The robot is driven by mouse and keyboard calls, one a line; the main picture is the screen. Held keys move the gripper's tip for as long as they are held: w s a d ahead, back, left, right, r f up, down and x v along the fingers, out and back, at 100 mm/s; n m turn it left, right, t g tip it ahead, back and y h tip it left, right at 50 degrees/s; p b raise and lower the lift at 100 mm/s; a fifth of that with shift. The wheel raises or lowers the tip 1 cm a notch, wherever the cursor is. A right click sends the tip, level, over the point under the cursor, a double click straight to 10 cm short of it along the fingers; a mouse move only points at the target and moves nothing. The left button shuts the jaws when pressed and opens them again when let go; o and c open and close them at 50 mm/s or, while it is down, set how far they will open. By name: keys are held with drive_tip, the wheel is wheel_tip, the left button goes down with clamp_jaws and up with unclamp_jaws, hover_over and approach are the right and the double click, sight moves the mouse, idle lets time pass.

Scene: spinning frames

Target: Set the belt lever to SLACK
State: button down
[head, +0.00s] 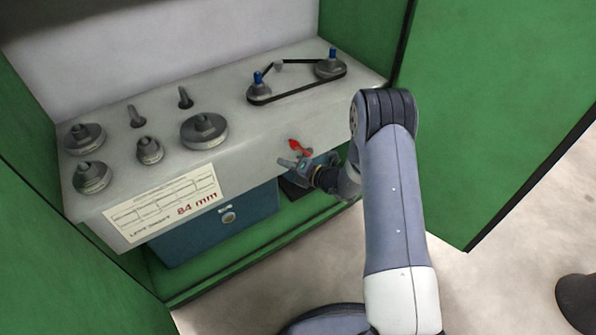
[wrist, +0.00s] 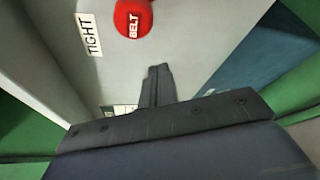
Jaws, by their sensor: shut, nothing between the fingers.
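The red belt lever (head: 299,148) is on the front face of the grey bench (head: 250,150), below the belt. In the wrist view its round red part, marked BELT (wrist: 132,18), shows at the top edge and the rest is cut off. A white TIGHT label (wrist: 88,34) is beside it on the left. No SLACK label can be read. My gripper (head: 287,162) is just below and left of the lever in the head view. Its fingers (wrist: 157,84) are together and empty, pointing toward the panel, apart from the red part in the wrist view.
A black belt (head: 300,91) runs around two pulleys on the bench top. Several loose pulleys (head: 204,130) and posts stand to the left. A sign reading 84 mm (head: 165,207) is on the front. A blue box (head: 218,222) sits beneath. Green doors (head: 490,110) flank the bench.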

drive_tip(key=shift+w+d+r, duration=0.45)
drive_tip(key=shift+d, duration=0.25)
drive_tip(key=shift+w+d+r, duration=0.45)
drive_tip(key=shift+d, duration=0.2)
drive_tip(key=shift+d+r, duration=0.1)
